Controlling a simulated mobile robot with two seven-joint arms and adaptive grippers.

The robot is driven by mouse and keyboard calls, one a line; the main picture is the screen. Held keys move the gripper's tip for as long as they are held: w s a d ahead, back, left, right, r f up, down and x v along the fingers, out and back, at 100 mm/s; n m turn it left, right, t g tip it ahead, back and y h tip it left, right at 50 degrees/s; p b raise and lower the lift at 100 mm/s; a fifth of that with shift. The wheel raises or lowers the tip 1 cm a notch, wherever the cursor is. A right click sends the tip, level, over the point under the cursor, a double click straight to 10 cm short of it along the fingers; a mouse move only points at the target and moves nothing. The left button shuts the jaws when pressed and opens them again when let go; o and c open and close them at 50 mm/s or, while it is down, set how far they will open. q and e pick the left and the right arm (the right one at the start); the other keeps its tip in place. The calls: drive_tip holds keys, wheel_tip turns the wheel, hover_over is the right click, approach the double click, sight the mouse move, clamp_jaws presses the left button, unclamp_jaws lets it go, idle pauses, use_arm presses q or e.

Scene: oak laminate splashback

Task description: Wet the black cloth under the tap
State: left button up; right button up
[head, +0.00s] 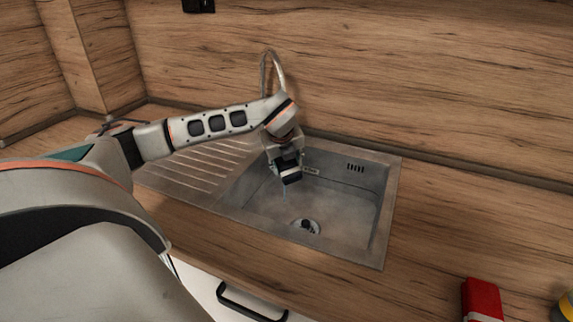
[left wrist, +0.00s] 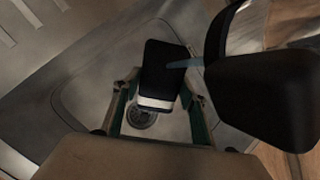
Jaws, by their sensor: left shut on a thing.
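The black cloth (head: 290,178), a dark folded piece with a pale band, is in my left gripper (head: 289,171), which is shut on it above the sink basin. In the left wrist view the cloth (left wrist: 163,72) sits between the green-padded fingers of the gripper (left wrist: 160,110). The metal tap (head: 274,62) arches up behind my left wrist, which hides its lower part in the head view. A thin bluish streak (left wrist: 185,63), which looks like running water, meets the cloth in the left wrist view. My right gripper is not in view.
The steel sink (head: 388,205) has a drain (head: 305,226) below the gripper and a ribbed drainboard (head: 190,172) on the left. A red object (head: 482,300) stands on the wooden counter at the front right. A wooden splashback (head: 420,70) rises behind.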

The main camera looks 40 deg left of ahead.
sight(284, 178)
use_arm(q)
drive_tip(key=shift+s+d, duration=0.4)
drive_tip(key=shift+s, duration=0.25)
drive_tip(key=shift+s+d, duration=0.4)
drive_tip(key=shift+s, duration=0.2)
drive_tip(key=shift+s+d, duration=0.35)
drive_tip(key=shift+s, duration=0.2)
drive_tip(key=shift+s+d, duration=0.3)
drive_tip(key=shift+s, duration=0.2)
drive_tip(key=shift+s+d, duration=0.35)
drive_tip(key=shift+s, duration=0.2)
drive_tip(key=shift+s+d, duration=0.35)
drive_tip(key=shift+s, duration=0.2)
drive_tip(key=shift+r, duration=0.1)
drive_tip(key=s+d+r, duration=0.2)
drive_tip(key=s+r, duration=0.1)
drive_tip(key=s, duration=0.1)
drive_tip(key=shift+s+d+r+p, duration=0.15)
drive_tip(key=shift+d+r+p, duration=0.15)
drive_tip(key=shift+r+p, duration=0.1)
